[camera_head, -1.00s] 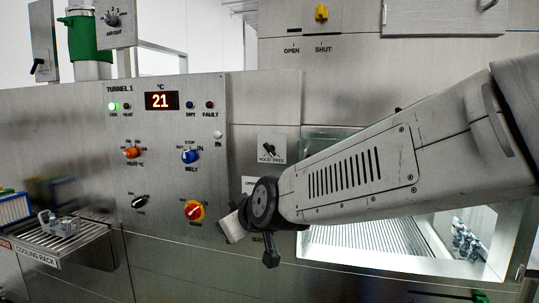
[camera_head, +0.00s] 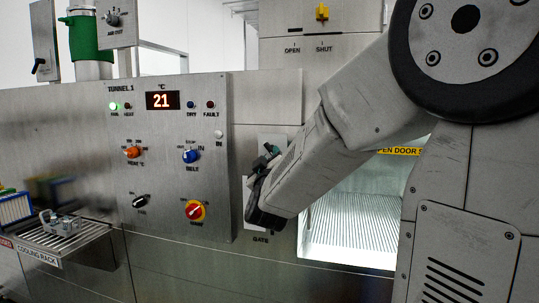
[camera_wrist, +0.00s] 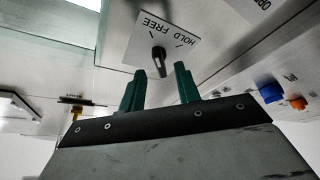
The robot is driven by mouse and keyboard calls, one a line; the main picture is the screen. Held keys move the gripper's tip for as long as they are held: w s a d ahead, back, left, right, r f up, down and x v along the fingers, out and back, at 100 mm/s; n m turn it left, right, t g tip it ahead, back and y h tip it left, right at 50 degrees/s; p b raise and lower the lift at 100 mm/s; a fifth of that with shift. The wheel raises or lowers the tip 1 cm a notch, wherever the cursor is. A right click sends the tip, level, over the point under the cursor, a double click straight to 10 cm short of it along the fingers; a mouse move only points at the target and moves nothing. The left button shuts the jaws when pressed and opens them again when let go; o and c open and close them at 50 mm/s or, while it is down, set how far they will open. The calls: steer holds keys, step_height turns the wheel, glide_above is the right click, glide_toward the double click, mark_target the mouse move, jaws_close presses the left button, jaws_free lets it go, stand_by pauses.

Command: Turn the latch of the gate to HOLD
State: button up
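The gate latch (camera_wrist: 158,57) is a small dark knob on a pale plate (camera_wrist: 178,38) marked HOLD and FREE. I cannot tell for sure which mark it points to. My gripper (camera_wrist: 159,76) has two green fingers standing apart with nothing between them. In the wrist view the knob lies just beyond the fingertips, about in line with the gap. In the head view my gripper (camera_head: 262,159) is in front of the plate (camera_head: 272,139) and hides the knob and the marks.
The control panel (camera_head: 170,110) with several coloured knobs is left of my gripper. The lit tunnel opening (camera_head: 350,225) is to the right, partly behind my arm. A yellow OPEN/SHUT knob (camera_head: 321,12) is above. The cooling rack (camera_head: 75,238) is at lower left.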

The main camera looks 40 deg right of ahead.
mark_target(271, 149)
steer(key=shift+x, duration=1.35)
jaws_close()
